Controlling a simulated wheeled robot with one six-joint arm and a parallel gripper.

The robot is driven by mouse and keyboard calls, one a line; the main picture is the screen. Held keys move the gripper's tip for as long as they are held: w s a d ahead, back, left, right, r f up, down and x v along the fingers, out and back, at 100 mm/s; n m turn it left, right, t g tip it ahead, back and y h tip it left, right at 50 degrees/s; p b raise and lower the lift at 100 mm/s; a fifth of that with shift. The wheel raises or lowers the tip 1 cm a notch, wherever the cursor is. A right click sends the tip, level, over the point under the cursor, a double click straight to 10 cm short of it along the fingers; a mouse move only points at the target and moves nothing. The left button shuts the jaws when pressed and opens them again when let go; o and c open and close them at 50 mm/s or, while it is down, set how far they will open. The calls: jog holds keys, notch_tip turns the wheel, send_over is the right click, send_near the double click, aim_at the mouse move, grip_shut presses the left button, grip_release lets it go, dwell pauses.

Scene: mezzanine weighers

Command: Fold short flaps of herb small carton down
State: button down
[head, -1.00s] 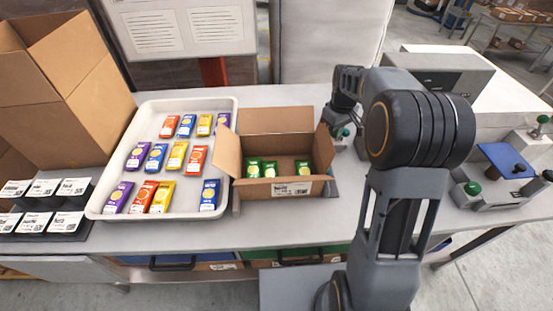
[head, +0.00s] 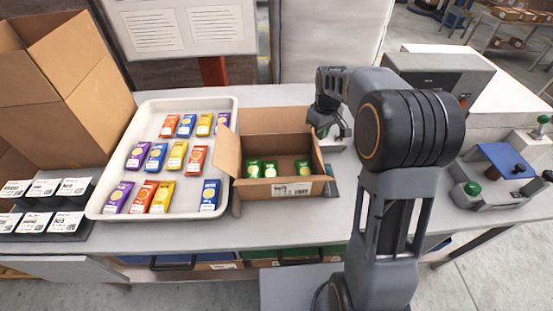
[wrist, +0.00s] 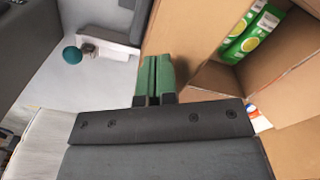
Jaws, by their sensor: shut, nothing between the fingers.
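The open brown carton (head: 255,190) stands on the table, with three green packets (head: 270,169) visible inside. Its left short flap (head: 227,152) leans outward and its far long flap (head: 275,119) stands up. The right short flap (head: 318,157) is raised, near upright, and partly hidden by my arm. My gripper (head: 325,131) is at the carton's right far corner, beside that flap. In the wrist view, its green fingers (wrist: 154,78) are together and empty, close against the brown cardboard (wrist: 190,35). Whether they touch it I cannot tell. Green packets (wrist: 246,32) show inside the carton.
A white tray (head: 97,205) with several coloured packets stands left of the carton. A tall open carton (head: 70,90) and black label holders (head: 45,222) are further left. A weigher with a blue plate (head: 503,158) stands at the right. The table front (head: 300,231) is clear.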

jog(key=shift+a, duration=0.15)
jog(key=a, duration=0.3)
jog(key=shift+f, duration=0.25)
jog(key=shift+a+f, duration=0.1)
jog(key=shift+a+f+b, duration=0.75)
jog(key=shift+a+f, duration=0.25)
jog(key=shift+a, duration=0.1)
jog(key=shift+a+f+b, duration=0.3)
jog(key=shift+f+b, duration=0.05)
jog(key=shift+f, duration=0.25)
jog(key=shift+a+f+b, duration=0.3)
jog(key=shift+f+b, duration=0.05)
jog(key=shift+f, duration=0.4)
